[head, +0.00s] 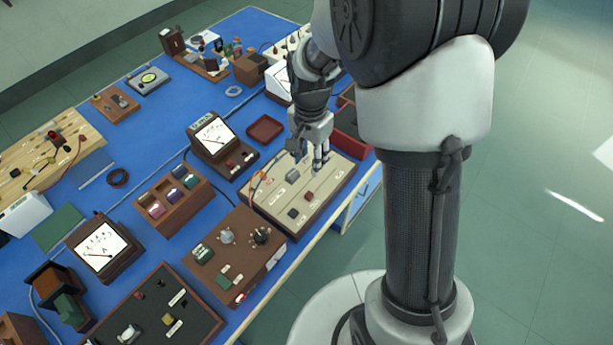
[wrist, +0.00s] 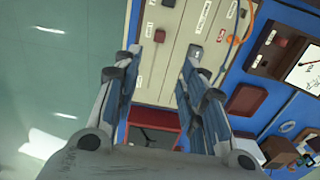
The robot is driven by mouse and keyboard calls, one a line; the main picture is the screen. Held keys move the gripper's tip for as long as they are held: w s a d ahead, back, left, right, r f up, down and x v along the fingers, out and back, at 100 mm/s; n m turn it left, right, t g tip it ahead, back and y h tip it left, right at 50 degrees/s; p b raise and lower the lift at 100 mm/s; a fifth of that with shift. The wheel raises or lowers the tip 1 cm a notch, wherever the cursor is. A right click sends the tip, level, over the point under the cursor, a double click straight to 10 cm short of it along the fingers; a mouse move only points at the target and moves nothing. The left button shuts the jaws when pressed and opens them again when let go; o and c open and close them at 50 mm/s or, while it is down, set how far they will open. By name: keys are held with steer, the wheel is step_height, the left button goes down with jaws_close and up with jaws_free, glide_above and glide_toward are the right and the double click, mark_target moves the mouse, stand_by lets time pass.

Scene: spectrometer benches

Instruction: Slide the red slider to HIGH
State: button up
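The beige panel (head: 328,174) is a low box near the bench's front edge; it also shows in the wrist view (wrist: 172,65). A small dark red block (head: 308,196), apparently the red slider, sits on its top. In the wrist view it appears as a dark block (wrist: 160,36), just beyond the fingertips. A grey block (head: 292,176) and a black block (head: 294,212) are beside it. The labels are too small to read. My gripper (head: 311,160) is over the panel's right part, pointing down; its fingers stand apart and empty in the wrist view (wrist: 162,58).
An orange cable (head: 256,180) curves at the panel's left end. A red tray (wrist: 153,125) adjoins its other end. A brown control box (head: 216,262) and a meter (head: 214,132) stand nearby. The floor lies beyond the bench's front edge.

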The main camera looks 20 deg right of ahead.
mark_target(310, 194)
step_height(310, 194, down, 16)
steer(key=b, duration=0.4)
steer(key=shift+f, duration=0.15)
steer(key=shift+c, duration=0.3)
jaws_close()
stand_by(0.3)
